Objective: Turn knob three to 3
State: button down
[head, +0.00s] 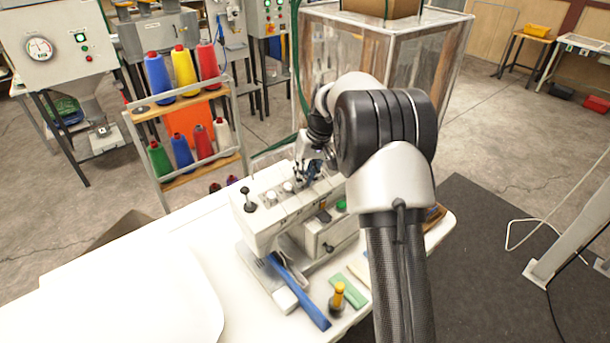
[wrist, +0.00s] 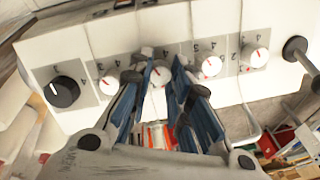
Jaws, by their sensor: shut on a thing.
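A row of dial knobs runs along the cream sewing machine (head: 262,230). In the wrist view my gripper (wrist: 159,70) has its two blue-padded fingers on either side of a white knob (wrist: 158,75) with a red pointer mark, and is shut on it. Other white knobs stand left (wrist: 109,84) and right (wrist: 211,66) of it, with a further white knob (wrist: 258,58) beyond. A larger black knob (wrist: 64,92) is at the far left. Digits around the dials appear upside down. The gripped knob's exact setting and its number in the row are unclear. In the head view my gripper (head: 308,174) is over the machine top.
The white table (head: 130,275) holds a blue strip (head: 300,292), a green block (head: 348,291) and a yellow-topped bottle (head: 338,299) in front of the machine. A thread rack (head: 150,150) stands behind left. A black post (wrist: 296,48) stands right of the knobs.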

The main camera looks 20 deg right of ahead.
jog(key=shift+n, duration=0.4)
jog(key=c, duration=1.7)
grip_release()
jog(key=v, duration=1.2)
jog(key=shift+a, duration=0.1)
